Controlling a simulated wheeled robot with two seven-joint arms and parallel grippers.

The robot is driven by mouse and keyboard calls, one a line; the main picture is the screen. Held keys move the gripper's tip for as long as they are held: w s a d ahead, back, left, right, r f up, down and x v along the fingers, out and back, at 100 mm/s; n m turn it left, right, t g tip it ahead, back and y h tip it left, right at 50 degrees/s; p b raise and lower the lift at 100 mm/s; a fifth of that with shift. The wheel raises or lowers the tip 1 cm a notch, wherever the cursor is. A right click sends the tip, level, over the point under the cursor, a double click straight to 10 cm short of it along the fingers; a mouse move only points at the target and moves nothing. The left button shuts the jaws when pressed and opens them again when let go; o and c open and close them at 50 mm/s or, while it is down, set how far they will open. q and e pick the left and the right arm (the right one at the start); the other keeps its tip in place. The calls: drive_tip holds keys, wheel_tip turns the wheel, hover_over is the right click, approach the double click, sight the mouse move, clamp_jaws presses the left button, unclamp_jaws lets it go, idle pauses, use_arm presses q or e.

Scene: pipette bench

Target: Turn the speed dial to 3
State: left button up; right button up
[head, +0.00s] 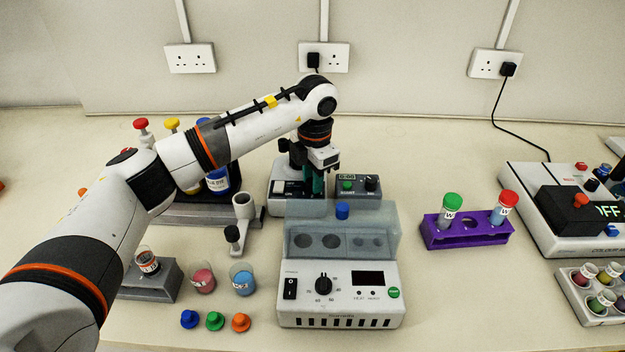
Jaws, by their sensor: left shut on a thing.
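My left gripper (314,190) points down at the front of a small grey-white device (278,207) in the middle of the bench. Its teal fingers are shut on the device's control, which I take to be the speed dial. The fingers hide the dial, so its pointer and numbers cannot be read. My right gripper is not in view.
A purple tube rack (468,235) stands to the right. Beakers (243,279) and coloured caps (215,321) lie front left.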

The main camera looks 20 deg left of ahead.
use_arm(q)
drive_tip(key=n+b, duration=0.1)
drive_tip(key=n, duration=0.4)
drive_tip(key=shift+r, duration=0.1)
idle(0.5)
drive_tip(key=o, duration=1)
drive_tip(key=shift+c, duration=0.2)
wheel_tip(320, 180, up, 12)
drive_tip(key=b, duration=0.2)
drive_tip(key=shift+d, duration=0.35)
